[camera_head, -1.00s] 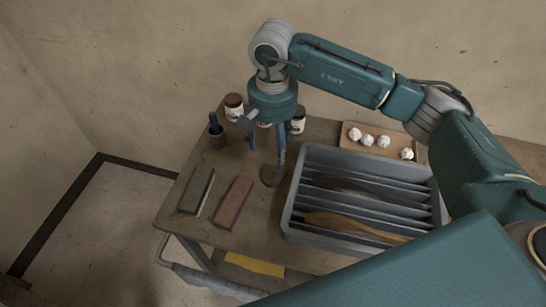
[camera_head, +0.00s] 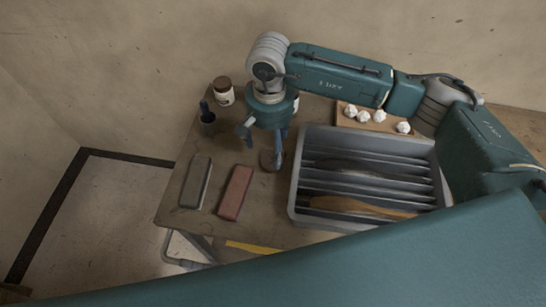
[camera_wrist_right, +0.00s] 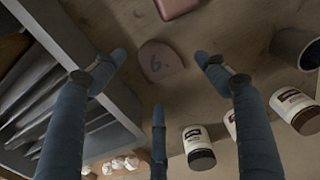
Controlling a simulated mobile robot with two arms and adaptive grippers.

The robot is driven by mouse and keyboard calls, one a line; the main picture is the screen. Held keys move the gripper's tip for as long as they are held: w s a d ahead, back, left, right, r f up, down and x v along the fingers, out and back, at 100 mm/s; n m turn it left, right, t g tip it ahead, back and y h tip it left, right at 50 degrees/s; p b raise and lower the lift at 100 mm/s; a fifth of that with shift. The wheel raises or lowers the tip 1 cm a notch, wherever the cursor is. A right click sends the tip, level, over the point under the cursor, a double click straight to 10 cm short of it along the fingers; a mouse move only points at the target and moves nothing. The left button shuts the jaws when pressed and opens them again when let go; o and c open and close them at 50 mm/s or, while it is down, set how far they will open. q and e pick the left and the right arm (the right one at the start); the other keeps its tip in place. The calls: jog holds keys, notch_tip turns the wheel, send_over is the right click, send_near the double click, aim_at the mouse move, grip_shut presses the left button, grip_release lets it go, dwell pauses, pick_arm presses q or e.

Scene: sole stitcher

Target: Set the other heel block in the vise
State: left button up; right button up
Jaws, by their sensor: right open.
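A small brown heel block (camera_head: 267,161) with a rounded edge lies on the bench beside the grey slotted tray. In the right wrist view the heel block (camera_wrist_right: 160,62) lies flat and shows a dark mark like a 6 or 9. My right gripper (camera_head: 268,148) points down over it. It also shows in the right wrist view (camera_wrist_right: 160,75), its fingers spread around the block with nothing between them. In the head view the fingers partly cover the block. I see no vise. My left gripper is not in view.
The grey slotted tray (camera_head: 296,184) holds dark and wooden tools, right of the block. A grey bar (camera_head: 196,181) and a red bar (camera_head: 235,192) lie to the left. Jars (camera_head: 223,92), a dark cup (camera_head: 208,125) and a board with white lumps (camera_head: 364,116) stand behind.

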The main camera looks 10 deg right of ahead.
aim_at(271, 160)
jog(key=shift+s+f+p, duration=0.2)
jog(key=shift+f+p, duration=0.3)
jog(key=shift+f, duration=0.3)
notch_tip(271, 160, down, 3)
jog(key=shift+s+f+p, duration=0.1)
jog(key=shift+f+p, duration=0.05)
jog(key=shift+p, duration=0.35)
jog(key=shift+f, duration=0.25)
jog(key=c, duration=1.2)
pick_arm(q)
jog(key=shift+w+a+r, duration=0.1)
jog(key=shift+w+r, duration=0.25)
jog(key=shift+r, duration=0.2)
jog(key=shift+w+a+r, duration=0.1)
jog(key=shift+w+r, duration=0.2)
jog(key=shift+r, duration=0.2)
pick_arm(e)
jog(key=shift+c, duration=0.6)
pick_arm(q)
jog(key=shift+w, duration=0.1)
pick_arm(e)
jog(key=shift+r, duration=0.15)
